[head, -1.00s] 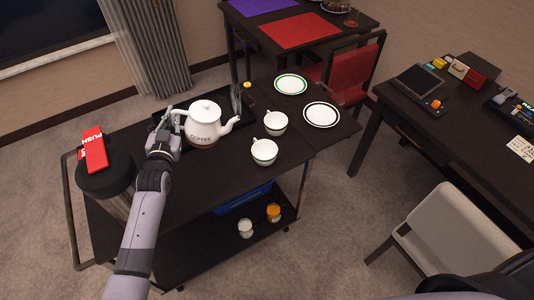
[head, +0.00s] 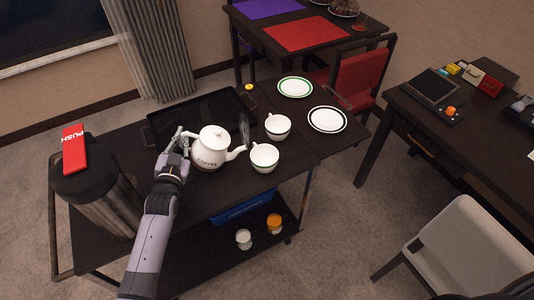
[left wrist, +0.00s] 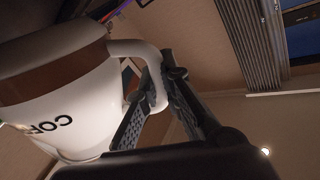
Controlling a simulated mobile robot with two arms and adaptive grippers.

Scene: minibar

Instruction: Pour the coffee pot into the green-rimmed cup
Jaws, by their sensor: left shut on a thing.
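The white coffee pot (head: 209,151), with COFFEE lettering, is near the front edge of the dark cart, roughly upright, spout to the right. My left gripper (head: 181,143) is shut on its handle; the left wrist view shows the fingers around the handle (left wrist: 150,75) beside the pot body (left wrist: 65,95). The spout tip is close to the left of the nearer cup (head: 264,158), whose rim looks green. The other white cup (head: 278,127), with a darker rim, stands just behind it. Whether the pot clears the cart top is hard to tell. My right gripper is not in view.
A dark tray (head: 165,125) lies behind the pot, with a clear glass-like object (head: 244,127) by its right side. A large dispenser with a red top (head: 75,150) stands left.

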